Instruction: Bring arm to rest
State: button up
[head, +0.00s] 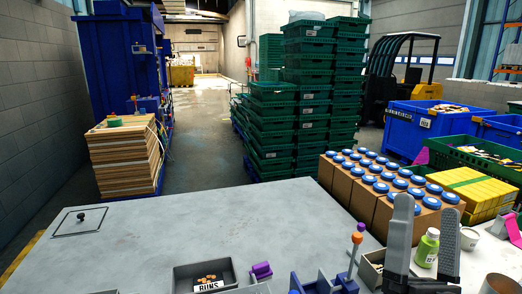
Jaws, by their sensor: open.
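My gripper (426,243) stands at the lower right of the head view, its two grey fingers pointing up and spread apart. I see nothing between the fingertips except the brown boxes behind them. A green bottle (428,248) shows between the fingers lower down; I cannot tell how far behind them it stands. The rest of my arm is out of the picture.
A grey table (200,225) has a wide clear top. A dark tray labelled BUNS (232,270) sits at its front, beside blue fixtures (325,284). Boxes with blue lids (335,185) and yellow packs (470,188) line the right. Green crates (305,120) are stacked behind.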

jog(key=s+a+f+n+g+y, duration=0.25)
jog(key=s+f+n+y, duration=0.4)
jog(key=f, duration=0.35)
jog(key=s+a+f+n+g+y, duration=0.2)
jog(key=s+f+n+g+y, duration=0.2)
jog(key=s+f+n+y, duration=0.35)
jog(key=s+f+g+h, duration=0.2)
jog(key=s+f, duration=0.4)
jog(key=s, duration=0.2)
jog(key=s+d+f+m+g+h, duration=0.1)
jog(key=s+f+g+h, duration=0.1)
jog(key=s+f, duration=0.4)
jog(key=s+g, duration=0.1)
jog(key=s, duration=0.1)
jog(key=shift+s+f+m+g, duration=0.15)
jog(key=shift+s+m+g, duration=0.15)
jog(key=shift+s+g, duration=0.1)
